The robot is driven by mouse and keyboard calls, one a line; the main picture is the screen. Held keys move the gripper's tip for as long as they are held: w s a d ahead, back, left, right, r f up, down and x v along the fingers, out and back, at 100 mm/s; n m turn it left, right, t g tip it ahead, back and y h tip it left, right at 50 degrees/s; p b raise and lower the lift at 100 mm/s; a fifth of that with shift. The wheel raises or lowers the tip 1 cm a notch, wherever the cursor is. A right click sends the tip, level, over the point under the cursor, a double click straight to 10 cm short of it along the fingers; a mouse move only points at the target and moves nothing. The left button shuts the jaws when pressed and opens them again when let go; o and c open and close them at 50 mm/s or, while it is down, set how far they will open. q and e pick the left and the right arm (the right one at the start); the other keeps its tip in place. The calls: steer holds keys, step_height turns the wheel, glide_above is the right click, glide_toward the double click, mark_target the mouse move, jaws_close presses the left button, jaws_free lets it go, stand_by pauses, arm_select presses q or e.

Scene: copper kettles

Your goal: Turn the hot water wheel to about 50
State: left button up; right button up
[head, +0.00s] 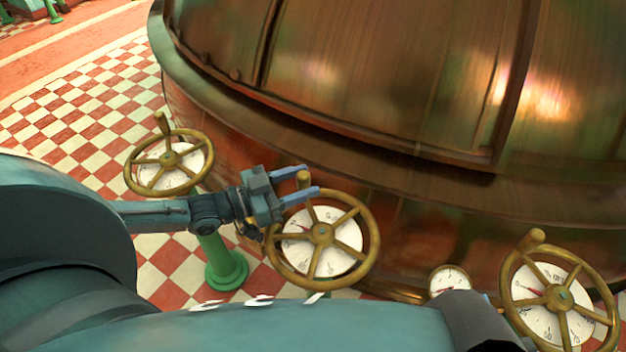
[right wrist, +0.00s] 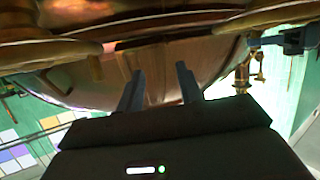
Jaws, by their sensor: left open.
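Three brass handwheels with white dials and upright knobs show in the head view: a left wheel (head: 143,184), a middle wheel (head: 368,240) and a right wheel (head: 512,270). No label tells me which one is for hot water. My left gripper (head: 308,181) is open at the upper left rim of the middle wheel. Its two blue-grey fingers lie on either side of that wheel's knob (head: 303,178); I cannot tell if they touch it. The dial's red pointer is partly behind the spokes. My right gripper (right wrist: 161,82) has its fingers apart, with nothing between them.
A large copper kettle (head: 370,100) fills the space behind the wheels. A small round gauge (head: 449,280) sits between the middle and right wheels. A green post (head: 222,262) stands on the red and white checkered floor (head: 80,125), which is clear at the left.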

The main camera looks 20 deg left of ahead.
arm_select(q)
steer(key=shift+x, duration=1.45)
steer(key=shift+c, duration=0.2)
jaws_close()
